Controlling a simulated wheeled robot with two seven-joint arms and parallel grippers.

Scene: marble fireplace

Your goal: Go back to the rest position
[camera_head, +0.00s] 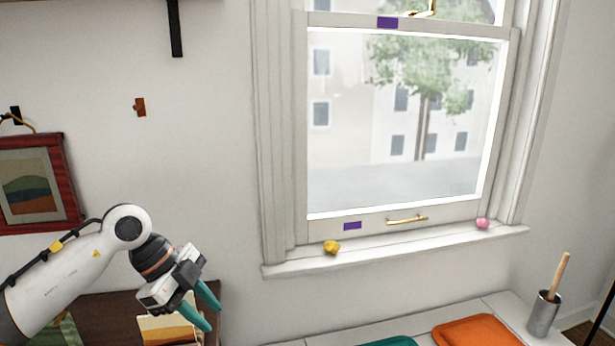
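My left gripper (208,307) is at the lower left, in front of the white wall and above a dark brown surface (105,312). Its two teal fingers are apart, and nothing shows between them. A picture or card (172,331) with a light, coloured surface shows just below and behind the fingers, partly hidden by them. I cannot tell whether they touch. My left arm reaches in from the left edge. My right gripper is not in view.
A red-framed picture (69,184) hangs at the left. The window sill (385,251) bears a yellow object (331,247) and a pink one (482,223). An orange tray (478,333), part of a teal one (392,341) and a metal holder (543,314) are at the lower right.

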